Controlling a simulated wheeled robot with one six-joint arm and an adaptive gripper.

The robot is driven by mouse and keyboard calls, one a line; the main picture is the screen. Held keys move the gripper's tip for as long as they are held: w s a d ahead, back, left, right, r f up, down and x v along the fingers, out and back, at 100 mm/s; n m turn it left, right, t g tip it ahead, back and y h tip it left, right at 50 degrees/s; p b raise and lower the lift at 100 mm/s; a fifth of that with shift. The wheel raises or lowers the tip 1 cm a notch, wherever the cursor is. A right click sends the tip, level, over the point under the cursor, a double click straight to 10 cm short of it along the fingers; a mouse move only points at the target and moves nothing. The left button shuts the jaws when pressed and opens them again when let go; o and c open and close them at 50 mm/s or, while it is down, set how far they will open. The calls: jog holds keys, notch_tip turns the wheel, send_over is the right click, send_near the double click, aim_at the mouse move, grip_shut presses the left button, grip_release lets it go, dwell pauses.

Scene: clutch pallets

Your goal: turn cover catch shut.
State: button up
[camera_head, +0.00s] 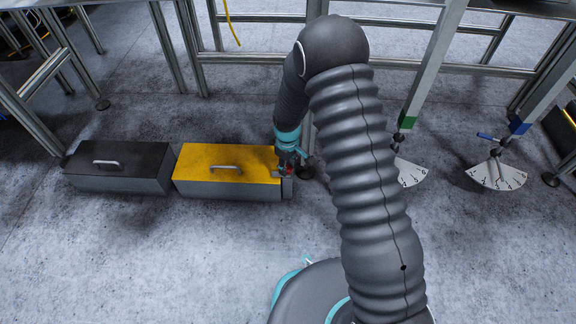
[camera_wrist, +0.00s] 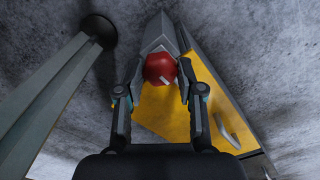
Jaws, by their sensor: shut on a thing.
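A long box with a yellow cover (camera_head: 222,161) and a handle on top lies on the floor at left of centre in the head view. The yellow cover (camera_wrist: 165,112) also shows in the wrist view, below and to the right of a red knob (camera_wrist: 160,69). The red knob is the cover catch, at the box's end. My gripper (camera_head: 286,170) is at the right end of the box. In the wrist view my gripper (camera_wrist: 158,85) has its fingers on both sides of the red knob, shut on it. In the head view the catch is mostly hidden by my gripper.
A dark box (camera_head: 118,160) with a handle stands left of the yellow one. A frame leg (camera_wrist: 60,90) with a round foot is close to my gripper on the left in the wrist view. White dials (camera_head: 497,174) lie at the right.

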aim_at(288, 168)
dwell(0.4)
jog(key=o, duration=1.1)
jog(key=shift+o, duration=0.2)
notch_tip(288, 168, up, 12)
